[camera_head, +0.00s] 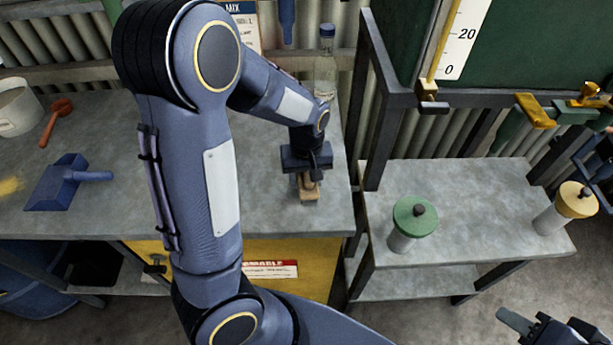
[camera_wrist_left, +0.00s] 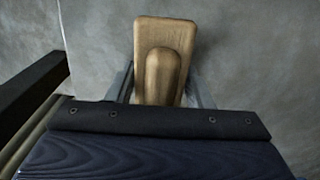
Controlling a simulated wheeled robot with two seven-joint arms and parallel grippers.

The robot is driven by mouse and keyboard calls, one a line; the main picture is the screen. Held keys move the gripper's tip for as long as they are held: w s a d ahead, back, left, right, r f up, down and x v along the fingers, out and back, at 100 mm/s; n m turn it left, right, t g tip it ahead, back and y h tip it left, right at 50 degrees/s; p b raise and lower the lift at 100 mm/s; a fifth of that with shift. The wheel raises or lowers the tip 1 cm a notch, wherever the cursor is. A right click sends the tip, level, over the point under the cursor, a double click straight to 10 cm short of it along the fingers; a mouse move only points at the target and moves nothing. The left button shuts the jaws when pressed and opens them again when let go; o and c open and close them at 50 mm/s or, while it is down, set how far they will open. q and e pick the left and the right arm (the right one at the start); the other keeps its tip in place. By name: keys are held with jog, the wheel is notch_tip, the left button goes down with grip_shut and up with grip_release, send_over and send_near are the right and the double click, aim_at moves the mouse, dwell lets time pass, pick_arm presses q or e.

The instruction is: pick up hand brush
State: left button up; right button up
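The hand brush (camera_head: 308,190) is a light wooden brush lying on the grey bench top. In the left wrist view its wooden block and rounded handle (camera_wrist_left: 163,38) point away from my gripper. My left gripper (camera_head: 308,178) is directly over the brush, pointing down. In the left wrist view its two fingers stand on either side of the handle, with gaps visible; it looks open. The fingertips are partly hidden by the gripper body. My right gripper (camera_head: 545,328) is only partly in view at the bottom right corner, away from the brush.
A blue dustpan (camera_head: 52,186), a red scoop (camera_head: 57,120) and a white bucket (camera_head: 16,110) are on the bench's left. A clear bottle (camera_head: 325,72) stands behind my gripper. Green-lidded (camera_head: 414,220) and yellow-lidded (camera_head: 568,207) jars stand on the right-hand bench. A dark upright post separates the benches.

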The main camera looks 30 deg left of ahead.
pick_arm(q)
jog(key=c, duration=0.6)
jog(key=shift+o, duration=0.2)
jog(key=shift+r, duration=0.15)
jog(key=shift+w+r, duration=0.1)
jog(key=shift+r, duration=0.15)
notch_tip(320, 180, up, 2)
jog(key=shift+r, duration=0.1)
jog(key=s+a+r, duration=0.6)
jog(key=s+r, duration=0.4)
jog(key=s, duration=0.2)
jog(key=shift+s+a+b, duration=0.25)
jog(key=shift+a+b, duration=0.05)
jog(key=shift+a, duration=0.05)
